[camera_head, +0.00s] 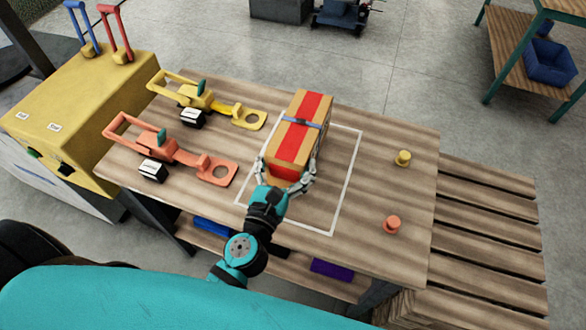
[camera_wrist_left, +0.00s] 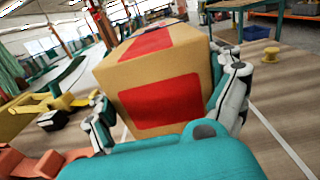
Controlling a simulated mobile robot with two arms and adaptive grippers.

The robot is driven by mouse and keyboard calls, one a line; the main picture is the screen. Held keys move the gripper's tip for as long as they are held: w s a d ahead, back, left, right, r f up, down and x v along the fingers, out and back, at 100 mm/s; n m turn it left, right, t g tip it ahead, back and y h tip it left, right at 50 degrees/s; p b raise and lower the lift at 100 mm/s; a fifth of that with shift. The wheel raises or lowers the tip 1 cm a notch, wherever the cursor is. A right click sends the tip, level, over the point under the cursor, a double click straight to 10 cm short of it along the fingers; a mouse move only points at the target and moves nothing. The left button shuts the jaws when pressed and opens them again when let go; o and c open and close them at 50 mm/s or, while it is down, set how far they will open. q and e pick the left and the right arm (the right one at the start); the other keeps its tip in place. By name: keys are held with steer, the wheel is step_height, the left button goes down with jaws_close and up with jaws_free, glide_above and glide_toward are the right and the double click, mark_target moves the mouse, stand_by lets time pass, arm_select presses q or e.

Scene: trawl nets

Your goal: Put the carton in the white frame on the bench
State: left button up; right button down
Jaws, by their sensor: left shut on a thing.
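The carton (camera_head: 281,155) is a brown box with a red band along its top and end. It lies over the left part of the white frame (camera_head: 346,184) marked on the bench (camera_head: 400,255). My left gripper (camera_head: 286,181) is shut on the near end of the carton, a finger on each side. In the left wrist view the carton (camera_wrist_left: 165,75) fills the middle between the fingers. I cannot tell whether its underside touches the bench. My right gripper is not in view.
A yellow clamp (camera_head: 205,99) and an orange clamp (camera_head: 165,147) lie left of the carton. A yellow knob (camera_head: 403,158) and an orange knob (camera_head: 392,224) stand on the right. The bench inside the frame's right part is clear.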

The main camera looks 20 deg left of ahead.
mark_target(289, 181)
arm_select(q)
steer(key=shift+w+d, duration=0.25)
steer(key=shift+d, duration=0.3)
step_height(289, 181, down, 4)
steer(key=b, duration=0.3)
steer(key=shift+r, duration=0.3)
steer(key=o, duration=1.5)
steer(key=shift+c, duration=0.2)
steer(key=shift+s, duration=0.1)
